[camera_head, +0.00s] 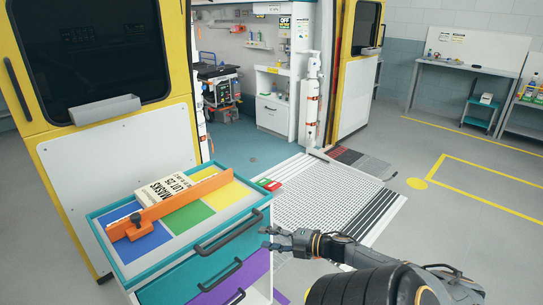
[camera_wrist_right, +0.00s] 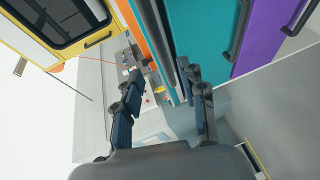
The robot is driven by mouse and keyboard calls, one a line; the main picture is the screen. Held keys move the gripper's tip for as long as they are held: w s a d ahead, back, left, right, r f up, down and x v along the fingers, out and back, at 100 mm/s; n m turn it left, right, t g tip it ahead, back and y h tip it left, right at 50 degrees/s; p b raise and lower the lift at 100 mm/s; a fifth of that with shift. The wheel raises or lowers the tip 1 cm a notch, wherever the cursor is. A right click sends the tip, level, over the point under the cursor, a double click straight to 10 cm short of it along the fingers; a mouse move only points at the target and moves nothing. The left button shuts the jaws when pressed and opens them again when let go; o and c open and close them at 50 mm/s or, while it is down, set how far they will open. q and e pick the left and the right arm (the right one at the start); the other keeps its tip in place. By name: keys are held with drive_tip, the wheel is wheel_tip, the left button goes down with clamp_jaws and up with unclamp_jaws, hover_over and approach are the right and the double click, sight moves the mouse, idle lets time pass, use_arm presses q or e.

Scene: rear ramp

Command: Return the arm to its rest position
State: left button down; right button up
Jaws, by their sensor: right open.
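My right gripper (camera_head: 268,238) is open and empty beside the right side of the drawer cart (camera_head: 190,262), near its dark top handle. Its arm comes in from the lower right. In the right wrist view the two fingers of my right gripper (camera_wrist_right: 165,90) stand apart with nothing between them. The cart's teal and purple drawer fronts (camera_wrist_right: 208,35) show close behind them there. I cannot tell whether a finger touches the cart. My left gripper is in neither view.
On the cart top lie a box of masks (camera_head: 170,188) and an orange bar (camera_head: 180,203) over coloured panels. An ambulance with an open doorway and a grey ramp (camera_head: 320,200) stands behind. The floor at right is clear, with a workbench (camera_head: 460,68) at the back.

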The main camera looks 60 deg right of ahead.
drive_tip(key=shift+s+r, duration=0.15)
drive_tip(key=shift+s, duration=0.25)
drive_tip(key=shift+d, duration=0.1)
drive_tip(key=s+a+f+m+g+h, duration=0.2)
drive_tip(key=s+a+f+m, duration=0.15)
drive_tip(key=f, duration=0.65)
drive_tip(key=s+a+f+m+g+h, duration=0.1)
drive_tip(key=s+a+f+m+g, duration=0.25)
drive_tip(key=f, duration=0.75)
drive_tip(key=s+a+f+m+g+h, duration=0.1)
drive_tip(key=s+f+m+g+h, duration=0.1)
drive_tip(key=s+f+m, duration=0.6)
drive_tip(key=s+a+f+g+y, duration=0.1)
drive_tip(key=s+a+f, duration=0.3)
drive_tip(key=a, duration=0.5)
drive_tip(key=s+a+f+g+y, duration=0.1)
drive_tip(key=s+a+f+g, duration=0.3)
drive_tip(key=a+f, duration=0.3)
drive_tip(key=s+a+f+m+g+y, duration=0.1)
drive_tip(key=s+a+f, duration=0.3)
drive_tip(key=a, duration=0.7)
wheel_tip(320, 180, down, 3)
drive_tip(key=shift+s+a+r+g, duration=0.2)
drive_tip(key=shift+s+a+g, duration=0.15)
drive_tip(key=shift+g, duration=0.3)
drive_tip(key=shift+d, duration=0.1)
